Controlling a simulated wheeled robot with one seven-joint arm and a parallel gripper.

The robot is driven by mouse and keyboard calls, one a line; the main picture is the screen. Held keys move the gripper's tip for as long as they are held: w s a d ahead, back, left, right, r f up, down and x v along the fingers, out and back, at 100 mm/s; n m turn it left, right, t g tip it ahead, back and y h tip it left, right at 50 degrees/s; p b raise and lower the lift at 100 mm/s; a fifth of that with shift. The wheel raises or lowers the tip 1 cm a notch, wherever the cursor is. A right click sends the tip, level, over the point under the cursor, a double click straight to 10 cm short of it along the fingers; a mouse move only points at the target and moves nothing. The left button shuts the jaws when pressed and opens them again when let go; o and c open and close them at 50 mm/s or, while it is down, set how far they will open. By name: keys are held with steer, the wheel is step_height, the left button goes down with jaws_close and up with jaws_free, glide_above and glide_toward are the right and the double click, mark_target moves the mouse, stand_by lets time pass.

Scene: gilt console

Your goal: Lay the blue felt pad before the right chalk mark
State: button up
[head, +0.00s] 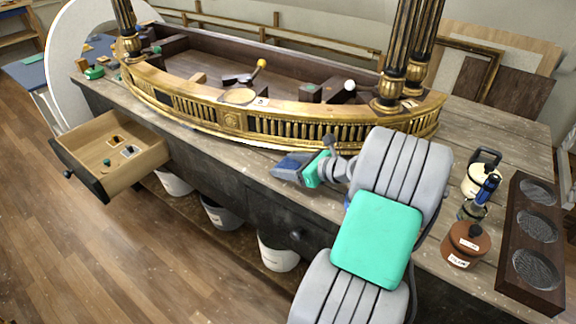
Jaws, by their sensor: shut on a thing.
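My gripper (290,168) is over the front edge of the workbench, just in front of the gilt console (232,121). It is shut on a small flat blue thing (287,162), which looks like the blue felt pad. The jaws and my arm hide part of it, and I cannot tell whether it touches the bench. I cannot make out the right chalk mark; my arm covers much of the bench to the right of the gripper.
An open drawer (147,168) with small items juts out at left. At right stand a cream pot (482,178), a brown labelled jar (465,244) and a dark rack with round wells (515,240). Gilded columns (402,50) rise from the console. Buckets (278,256) stand below.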

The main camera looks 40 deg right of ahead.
steer(key=o, duration=1)
steer(key=shift+f, duration=0.1)
